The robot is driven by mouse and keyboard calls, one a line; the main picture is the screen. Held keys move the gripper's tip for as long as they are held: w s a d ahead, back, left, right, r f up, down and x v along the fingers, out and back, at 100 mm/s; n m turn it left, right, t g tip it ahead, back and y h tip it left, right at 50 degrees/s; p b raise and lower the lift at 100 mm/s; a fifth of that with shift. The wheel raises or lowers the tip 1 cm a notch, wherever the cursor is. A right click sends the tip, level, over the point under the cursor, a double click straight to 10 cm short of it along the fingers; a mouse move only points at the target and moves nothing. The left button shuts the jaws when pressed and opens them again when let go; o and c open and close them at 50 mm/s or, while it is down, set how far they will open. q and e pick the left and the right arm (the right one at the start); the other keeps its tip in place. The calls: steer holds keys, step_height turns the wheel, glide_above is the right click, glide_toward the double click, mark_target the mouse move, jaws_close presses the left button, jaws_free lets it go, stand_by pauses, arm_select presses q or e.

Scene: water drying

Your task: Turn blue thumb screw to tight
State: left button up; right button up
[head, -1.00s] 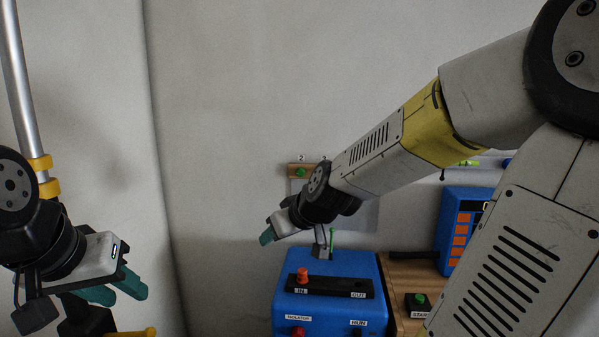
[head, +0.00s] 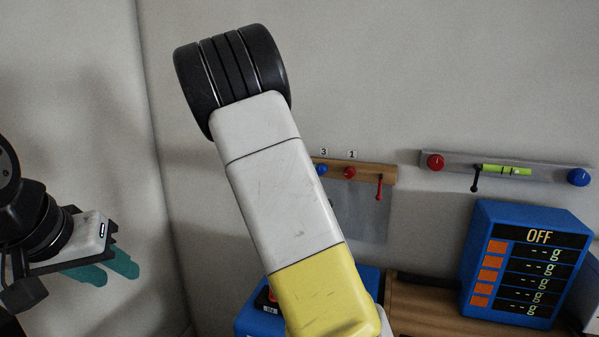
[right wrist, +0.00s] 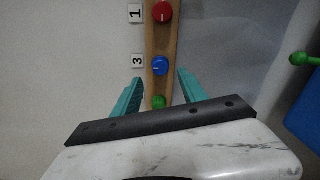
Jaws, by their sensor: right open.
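A blue knob (head: 321,169) sits on a wooden strip on the back wall, beside the label 3 and partly hidden by my right arm in the head view. In the right wrist view the blue knob (right wrist: 160,65) shows a short white line on its face. My right gripper (right wrist: 159,77) is open, its teal fingers to either side of the strip, with the blue knob just past the fingertips and apart from them. A second blue knob (head: 579,177) is on the right end of the grey bar. My left gripper (head: 115,270) hangs at the left, away from the knobs.
A red knob (right wrist: 162,12) with label 1 and a green knob (right wrist: 158,102) share the wooden strip (head: 387,173). A grey bar (head: 450,165) holds a green level and another red knob. A blue display box (head: 525,265) reads OFF. My right arm covers much of the blue machine.

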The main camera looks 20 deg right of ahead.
mark_target(321, 170)
steer(key=x, duration=0.6)
jaws_close()
